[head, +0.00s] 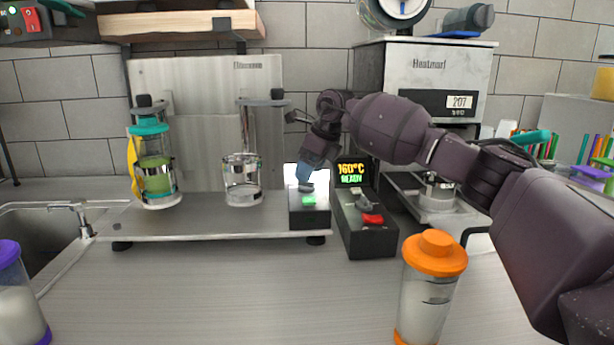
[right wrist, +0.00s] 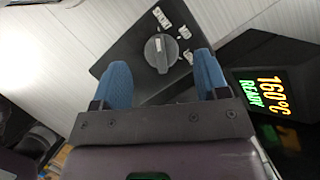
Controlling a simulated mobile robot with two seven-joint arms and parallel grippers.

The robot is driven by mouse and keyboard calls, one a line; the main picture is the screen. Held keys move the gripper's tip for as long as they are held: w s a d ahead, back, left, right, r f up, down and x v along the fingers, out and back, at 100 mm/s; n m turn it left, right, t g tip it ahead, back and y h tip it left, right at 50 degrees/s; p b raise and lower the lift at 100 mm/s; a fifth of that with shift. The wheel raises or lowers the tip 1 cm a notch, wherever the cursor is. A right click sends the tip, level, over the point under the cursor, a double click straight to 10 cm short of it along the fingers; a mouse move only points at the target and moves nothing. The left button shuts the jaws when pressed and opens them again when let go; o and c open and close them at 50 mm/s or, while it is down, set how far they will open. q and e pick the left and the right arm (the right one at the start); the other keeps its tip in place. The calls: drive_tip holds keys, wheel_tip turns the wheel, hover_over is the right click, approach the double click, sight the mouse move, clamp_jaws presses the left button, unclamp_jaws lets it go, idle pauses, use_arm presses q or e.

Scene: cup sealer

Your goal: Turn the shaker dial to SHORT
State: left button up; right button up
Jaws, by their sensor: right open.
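The shaker's control box (head: 309,218) is a black box at the right end of the shaker platform, with a lit green patch on its front. In the right wrist view the dial (right wrist: 161,54) is a round grey knob with a raised grip and a white mark toward the top of the picture. Several small white labels (right wrist: 183,32) sit around its upper right side, too small to read surely. My right gripper (head: 308,172) reaches down over the box. Its blue fingers are open, one on each side of the dial in the picture; contact is not clear. My left gripper is out of view.
A second black box (head: 370,235) with a red switch and a "160°C READY" display stands close at right. A clear cup (head: 242,180) and a green-filled shaker cup (head: 156,170) stand on the platform. An orange-lidded jar (head: 430,285) stands at front right; the front counter's middle is clear.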

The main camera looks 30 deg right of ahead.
drive_tip(key=v, duration=0.2)
drive_tip(key=shift+r, duration=0.35)
drive_tip(key=s+d, duration=0.2)
drive_tip(key=s, duration=0.1)
drive_tip(key=s+d+p, duration=0.1)
drive_tip(key=s+d, duration=0.1)
drive_tip(key=s, duration=0.1)
drive_tip(key=s+d+p, duration=0.1)
drive_tip(key=s+d, duration=0.2)
drive_tip(key=s, duration=0.1)
drive_tip(key=shift+f, duration=0.4)
drive_tip(key=shift+w, duration=0.1)
